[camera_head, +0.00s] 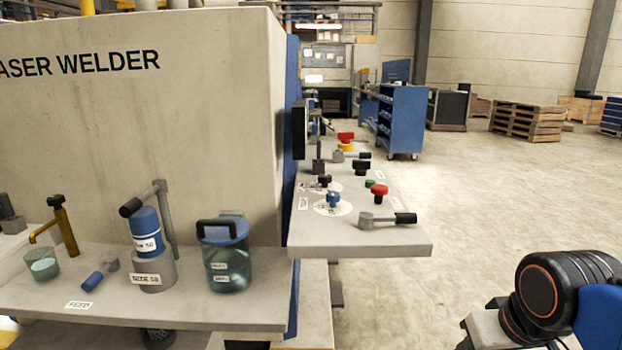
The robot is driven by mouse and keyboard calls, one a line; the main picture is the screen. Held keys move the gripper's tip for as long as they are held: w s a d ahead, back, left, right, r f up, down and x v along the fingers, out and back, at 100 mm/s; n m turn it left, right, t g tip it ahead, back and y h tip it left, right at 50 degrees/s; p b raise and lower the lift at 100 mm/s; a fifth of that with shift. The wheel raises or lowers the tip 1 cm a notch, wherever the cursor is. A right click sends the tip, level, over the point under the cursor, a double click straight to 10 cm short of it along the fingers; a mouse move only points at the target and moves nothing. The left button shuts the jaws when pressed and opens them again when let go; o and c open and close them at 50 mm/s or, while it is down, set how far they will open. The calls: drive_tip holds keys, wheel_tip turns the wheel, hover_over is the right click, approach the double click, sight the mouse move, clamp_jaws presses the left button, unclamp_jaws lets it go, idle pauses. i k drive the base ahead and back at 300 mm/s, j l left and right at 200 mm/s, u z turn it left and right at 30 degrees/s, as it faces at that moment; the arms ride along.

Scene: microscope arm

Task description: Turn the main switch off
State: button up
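A control shelf (395,243) juts out at the right side of the grey laser welder (150,130). A red knob on a yellow base (346,141) stands toward its far end and looks like a main switch, but I cannot read a label that confirms this. Its setting is too small to tell. My gripper is not in view.
The shelf also carries a black-handled lever (388,219), a red mushroom knob (380,192), a blue knob (333,199) and black knobs. A front ledge holds a lidded blue jar (226,262) and a glass cup (42,264). Open floor lies to the right.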

sight(346, 137)
drive_tip(key=i+l+u, duration=0.1)
drive_tip(key=l, duration=0.25)
drive_tip(key=i+l+u, duration=0.1)
drive_tip(key=l, duration=0.3)
drive_tip(key=i+l+u, duration=0.1)
drive_tip(key=i+l, duration=0.15)
drive_tip(key=i+l+u, duration=0.1)
drive_tip(key=l, duration=0.4)
